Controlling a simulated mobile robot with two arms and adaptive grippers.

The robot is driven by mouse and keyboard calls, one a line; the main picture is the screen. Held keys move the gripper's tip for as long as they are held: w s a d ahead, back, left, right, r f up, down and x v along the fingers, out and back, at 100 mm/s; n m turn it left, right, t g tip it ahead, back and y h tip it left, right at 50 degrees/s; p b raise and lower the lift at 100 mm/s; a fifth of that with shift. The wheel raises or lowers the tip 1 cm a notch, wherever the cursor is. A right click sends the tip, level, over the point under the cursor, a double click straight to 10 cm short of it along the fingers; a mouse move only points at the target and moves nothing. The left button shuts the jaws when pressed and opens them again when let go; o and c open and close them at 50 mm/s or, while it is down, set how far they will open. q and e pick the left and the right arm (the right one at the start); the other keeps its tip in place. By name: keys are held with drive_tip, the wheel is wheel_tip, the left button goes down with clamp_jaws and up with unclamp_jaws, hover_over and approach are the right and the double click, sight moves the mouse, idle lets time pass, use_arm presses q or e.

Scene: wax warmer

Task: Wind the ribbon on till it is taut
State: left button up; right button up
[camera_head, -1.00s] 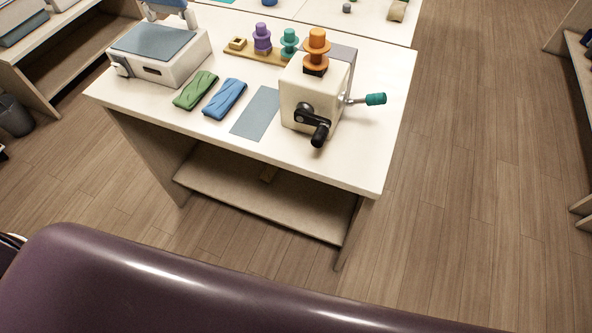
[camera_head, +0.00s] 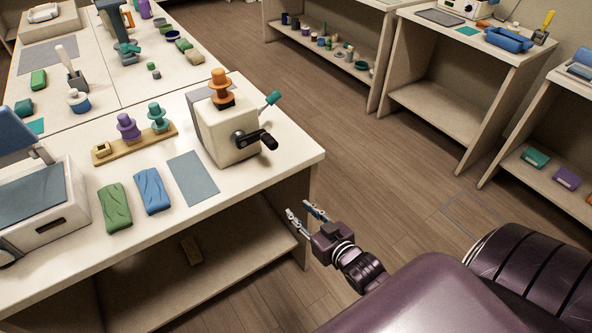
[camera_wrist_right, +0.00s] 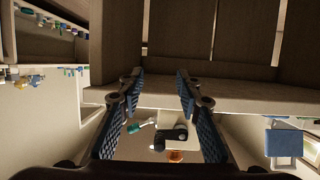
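The winder (camera_head: 226,130) is a cream box on the white table, with an orange spool (camera_head: 220,88) upright on top. A black crank (camera_head: 256,138) is on its front face and a teal-knobbed lever (camera_head: 270,99) on its side. It also shows, small and upside down, between my fingers in the right wrist view (camera_wrist_right: 172,118). I cannot make out any ribbon strand. My right gripper (camera_head: 299,210) is open and empty, off the table's front right corner and below its top, apart from the winder; it also shows in the right wrist view (camera_wrist_right: 158,82). My left gripper is out of view.
A grey mat (camera_head: 193,178), a blue bundle (camera_head: 152,191) and a green bundle (camera_head: 115,207) lie left of the winder. A wooden rack (camera_head: 106,157) holds purple and teal spools behind them. Floor right of the table is clear; shelves stand beyond.

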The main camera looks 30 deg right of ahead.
wheel_tip(320, 180, up, 11)
drive_tip(key=w+t, duration=0.1)
drive_tip(key=t, duration=0.2)
approach(275, 147)
drive_tip(key=shift+y, duration=0.3)
drive_tip(key=w+b, duration=0.2)
drive_tip(key=w, duration=0.3)
drive_tip(key=shift+f, duration=0.1)
drive_tip(key=w+b, duration=0.1)
drive_tip(key=w, duration=0.2)
drive_tip(key=shift+w+f+b, duration=0.1)
drive_tip(key=shift+w+b, duration=0.05)
drive_tip(key=shift+b, duration=0.15)
drive_tip(key=shift+w+p, duration=0.15)
drive_tip(key=shift+p, duration=0.15)
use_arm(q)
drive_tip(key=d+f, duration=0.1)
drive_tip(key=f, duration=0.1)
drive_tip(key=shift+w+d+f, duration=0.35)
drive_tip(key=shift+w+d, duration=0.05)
